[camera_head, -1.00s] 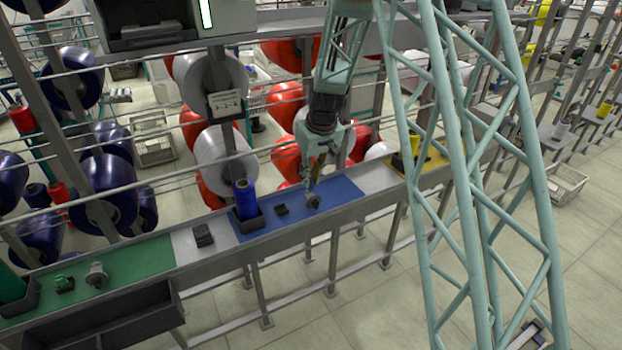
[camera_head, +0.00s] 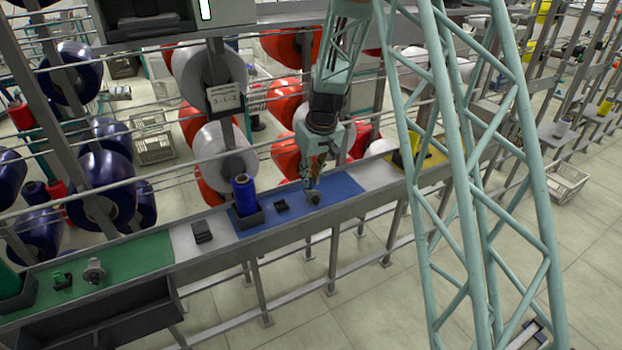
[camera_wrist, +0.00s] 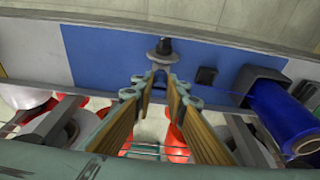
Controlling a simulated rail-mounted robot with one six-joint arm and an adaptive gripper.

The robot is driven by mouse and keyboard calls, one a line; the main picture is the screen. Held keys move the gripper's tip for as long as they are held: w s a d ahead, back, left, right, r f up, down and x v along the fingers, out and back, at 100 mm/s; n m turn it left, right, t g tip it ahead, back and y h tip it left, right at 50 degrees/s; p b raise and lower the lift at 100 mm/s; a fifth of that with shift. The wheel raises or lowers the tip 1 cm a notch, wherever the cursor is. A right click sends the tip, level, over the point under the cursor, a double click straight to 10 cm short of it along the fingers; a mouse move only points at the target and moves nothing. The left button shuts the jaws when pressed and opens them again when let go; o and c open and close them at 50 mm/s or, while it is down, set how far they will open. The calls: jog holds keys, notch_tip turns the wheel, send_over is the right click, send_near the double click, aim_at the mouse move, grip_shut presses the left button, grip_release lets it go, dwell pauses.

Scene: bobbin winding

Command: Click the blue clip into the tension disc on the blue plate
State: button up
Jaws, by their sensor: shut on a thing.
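The blue plate (camera_head: 345,188) lies on the long grey rail shelf and also shows in the wrist view (camera_wrist: 95,55). The tension disc (camera_head: 314,199) stands on it as a small grey disc with a dark knob, seen again in the wrist view (camera_wrist: 160,50). My gripper (camera_head: 311,187) points down right at the disc. In the wrist view its fingertips (camera_wrist: 157,76) converge just beside the disc, shut on the blue clip. The clip is very small and mostly hidden between the fingertips. I cannot tell whether it touches the disc.
A small dark block (camera_head: 281,205) sits left of the disc. Beyond it a blue bobbin (camera_head: 243,192) stands in a dark holder. A green plate (camera_head: 135,258) lies to the left, a yellow one (camera_head: 432,160) to the right. Thin rails run behind the shelf.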

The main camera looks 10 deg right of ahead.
jog(key=shift+f+b, duration=0.6)
jog(key=shift+f, duration=0.15)
jog(key=o, duration=0.8)
jog(key=shift+o, duration=0.2)
jog(key=shift+r, duration=0.2)
jog(key=v, duration=1.1)
jog(key=shift+r, duration=0.35)
jog(key=shift+s, duration=0.1)
